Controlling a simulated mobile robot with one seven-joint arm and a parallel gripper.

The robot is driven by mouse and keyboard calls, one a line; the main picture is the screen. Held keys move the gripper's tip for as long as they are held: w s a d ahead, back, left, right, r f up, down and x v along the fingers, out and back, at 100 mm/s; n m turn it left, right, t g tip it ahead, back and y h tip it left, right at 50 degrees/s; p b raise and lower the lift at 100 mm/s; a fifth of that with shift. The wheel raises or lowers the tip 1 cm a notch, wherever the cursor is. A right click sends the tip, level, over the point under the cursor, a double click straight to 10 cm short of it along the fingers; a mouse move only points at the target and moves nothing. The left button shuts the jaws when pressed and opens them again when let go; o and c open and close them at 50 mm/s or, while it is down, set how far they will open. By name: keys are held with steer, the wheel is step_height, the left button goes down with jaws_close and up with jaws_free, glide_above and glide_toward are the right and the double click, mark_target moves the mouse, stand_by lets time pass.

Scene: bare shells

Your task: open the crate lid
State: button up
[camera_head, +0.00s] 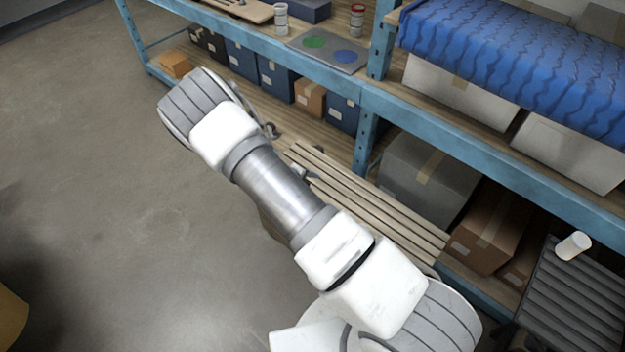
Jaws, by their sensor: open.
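The crate lid (375,207) is a panel of pale wooden slats in the middle of the view, running from upper left to lower right. It looks shut over the crate, whose body is mostly hidden below it and behind my arm. A small grey fitting (304,172) shows at the lid's left part, beside my forearm. My gripper (271,131) is mostly hidden behind my arm; only a dark part shows, just beyond the lid's upper left end. It is open, and I see nothing held. I cannot tell whether it touches the lid.
A blue-framed shelf (460,136) stands behind the crate, with boxes on its lower level. A grey box (425,180) and a brown carton (490,235) sit close behind the lid. A slatted grey surface (575,300) carries a white cylinder (573,246).

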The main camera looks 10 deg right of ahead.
steer(key=shift+p+v, duration=0.3)
steer(key=shift+v, duration=0.6)
